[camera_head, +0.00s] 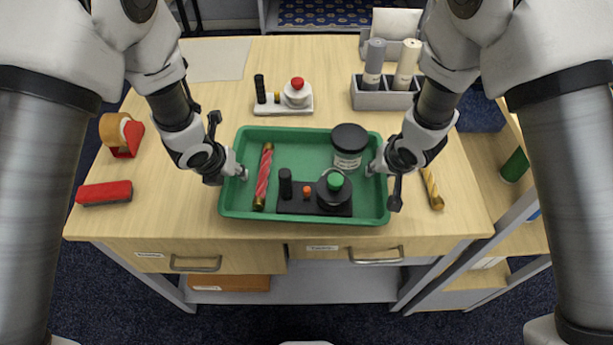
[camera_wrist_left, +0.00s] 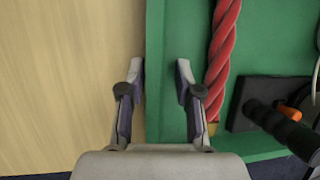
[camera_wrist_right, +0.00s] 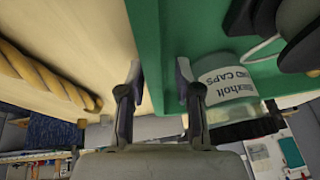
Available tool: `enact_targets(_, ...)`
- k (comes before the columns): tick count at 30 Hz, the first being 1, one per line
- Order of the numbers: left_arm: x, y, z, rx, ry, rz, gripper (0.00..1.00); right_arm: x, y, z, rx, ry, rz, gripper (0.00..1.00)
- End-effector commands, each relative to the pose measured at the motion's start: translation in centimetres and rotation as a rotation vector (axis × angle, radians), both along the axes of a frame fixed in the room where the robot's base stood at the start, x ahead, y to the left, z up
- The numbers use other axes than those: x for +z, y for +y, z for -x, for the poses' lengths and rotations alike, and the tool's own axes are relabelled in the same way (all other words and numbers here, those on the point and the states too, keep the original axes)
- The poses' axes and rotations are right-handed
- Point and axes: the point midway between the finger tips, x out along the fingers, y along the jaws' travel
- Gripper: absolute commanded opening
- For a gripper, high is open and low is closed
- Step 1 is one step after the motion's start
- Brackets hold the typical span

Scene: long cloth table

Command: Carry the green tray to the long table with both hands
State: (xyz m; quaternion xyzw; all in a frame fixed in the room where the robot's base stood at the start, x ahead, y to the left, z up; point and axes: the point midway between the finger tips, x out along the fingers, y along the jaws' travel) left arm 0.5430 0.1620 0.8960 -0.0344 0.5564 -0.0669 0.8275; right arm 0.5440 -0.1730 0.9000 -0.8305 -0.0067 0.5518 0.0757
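The green tray (camera_head: 236,206) lies on a wooden desk, close to its front edge. It holds a red twisted rod (camera_head: 264,176), a lidded jar (camera_head: 348,147) and a black stand (camera_head: 314,203) with a green-topped round item. My left gripper (camera_head: 241,173) is at the tray's left wall; its fingers (camera_wrist_left: 161,78) are apart, one on each side of the wall. My right gripper (camera_head: 371,169) is at the right wall; its fingers (camera_wrist_right: 160,78) are also apart with the wall between them. No firm contact shows. No long cloth table is identifiable.
The wooden desk (camera_head: 330,85) also bears a red block (camera_head: 104,193), a tape dispenser (camera_head: 121,134), a white stand (camera_head: 283,103), a grey holder with bottles (camera_head: 385,96) and a golden twisted rod (camera_head: 432,188). Shelves stand at the right. Drawers are below the front edge.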

Motion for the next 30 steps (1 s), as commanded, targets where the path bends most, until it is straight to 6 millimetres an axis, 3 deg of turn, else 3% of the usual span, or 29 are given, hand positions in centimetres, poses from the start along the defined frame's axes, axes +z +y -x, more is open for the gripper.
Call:
enact_targets(9,-0.3,-0.1,-0.2,0.000,-0.001,0.000,0.33,-0.3,0.0,-0.1,0.000,0.000,0.000,0.33)
enact_targets(12,-0.3,-0.1,-0.2,0.000,-0.001,0.000,0.00,-0.3,0.0,-0.1,0.000,0.000,0.000,0.00)
enact_targets(25,-0.1,-0.1,-0.2,0.000,-0.002,0.000,0.00,-0.1,0.0,-0.2,0.000,-0.001,0.000,0.00)
enact_targets(30,1.5,-0.1,-0.2,0.000,-0.002,0.000,0.00,1.5,0.0,-0.2,0.000,-0.001,0.000,0.00)
